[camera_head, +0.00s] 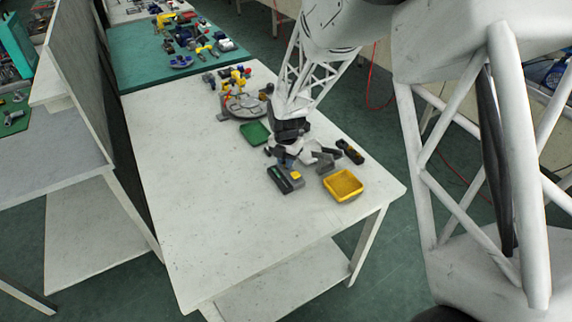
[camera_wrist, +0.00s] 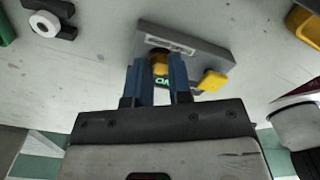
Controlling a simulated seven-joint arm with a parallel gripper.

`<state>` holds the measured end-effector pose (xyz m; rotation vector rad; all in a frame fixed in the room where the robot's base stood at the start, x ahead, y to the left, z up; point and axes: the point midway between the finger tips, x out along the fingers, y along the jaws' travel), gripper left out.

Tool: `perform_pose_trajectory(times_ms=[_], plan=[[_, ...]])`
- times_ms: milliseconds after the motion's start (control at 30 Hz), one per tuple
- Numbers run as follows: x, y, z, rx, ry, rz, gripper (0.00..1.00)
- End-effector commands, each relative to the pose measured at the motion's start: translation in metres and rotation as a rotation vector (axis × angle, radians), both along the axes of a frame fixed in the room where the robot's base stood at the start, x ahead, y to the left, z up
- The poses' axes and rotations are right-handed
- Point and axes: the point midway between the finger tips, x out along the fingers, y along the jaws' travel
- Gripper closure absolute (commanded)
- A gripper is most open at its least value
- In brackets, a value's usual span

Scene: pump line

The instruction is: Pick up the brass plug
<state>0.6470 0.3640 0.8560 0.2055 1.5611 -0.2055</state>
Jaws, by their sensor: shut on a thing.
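The brass plug (camera_wrist: 160,68) shows in the wrist view as a small gold-brown piece between the two blue fingertips. My gripper (camera_wrist: 161,62) is shut on it. Behind the plug is a grey block (camera_wrist: 210,57) with a yellow part, a label and green lettering. I cannot tell whether the plug touches the block. In the head view my gripper (camera_head: 286,160) is low over the white table, just behind the same block (camera_head: 284,181). The plug cannot be made out there.
A yellow tray (camera_head: 356,194) lies to the right of the block, and a dark tool (camera_head: 350,151) lies behind it. A green tray (camera_head: 247,127) and a round fixture (camera_head: 240,111) stand farther back. The front and left of the white table (camera_head: 200,220) are clear.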

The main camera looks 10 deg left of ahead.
Motion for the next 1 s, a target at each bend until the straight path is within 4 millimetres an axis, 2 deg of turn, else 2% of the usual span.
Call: perform_pose_trajectory(times_ms=[1000], plan=[[0.0,0.0,0.011,0.0,0.0,0.0,0.98]])
